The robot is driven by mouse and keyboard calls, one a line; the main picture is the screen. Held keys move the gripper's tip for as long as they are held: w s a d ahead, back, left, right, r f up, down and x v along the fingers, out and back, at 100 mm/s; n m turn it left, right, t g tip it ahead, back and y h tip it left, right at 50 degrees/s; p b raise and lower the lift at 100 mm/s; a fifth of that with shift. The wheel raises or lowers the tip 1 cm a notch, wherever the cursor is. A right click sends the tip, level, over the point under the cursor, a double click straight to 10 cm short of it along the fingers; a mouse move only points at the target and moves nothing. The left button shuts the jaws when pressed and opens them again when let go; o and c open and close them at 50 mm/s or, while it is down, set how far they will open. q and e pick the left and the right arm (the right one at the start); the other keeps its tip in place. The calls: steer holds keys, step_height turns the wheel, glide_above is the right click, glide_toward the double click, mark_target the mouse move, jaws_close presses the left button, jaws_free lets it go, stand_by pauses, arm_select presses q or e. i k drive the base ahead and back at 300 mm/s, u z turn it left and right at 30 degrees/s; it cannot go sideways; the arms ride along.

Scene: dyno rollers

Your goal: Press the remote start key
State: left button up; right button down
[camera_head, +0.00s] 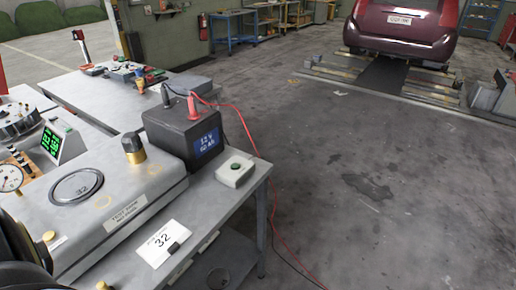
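A small pale box with a round green button (235,166) on top sits near the right edge of the grey bench, just right of the black battery. It looks like the remote start key, but any label on it is too small to read. The button's top is uncovered and nothing touches it. Neither of my grippers can be made out in the head view.
The black battery (180,132) carries black and red clamps; a red cable (262,150) runs down to the floor. Open floor (390,210) lies right.

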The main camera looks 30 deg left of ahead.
mark_target(234, 166)
steer(key=i, duration=0.8)
steer(key=u, duration=2.3)
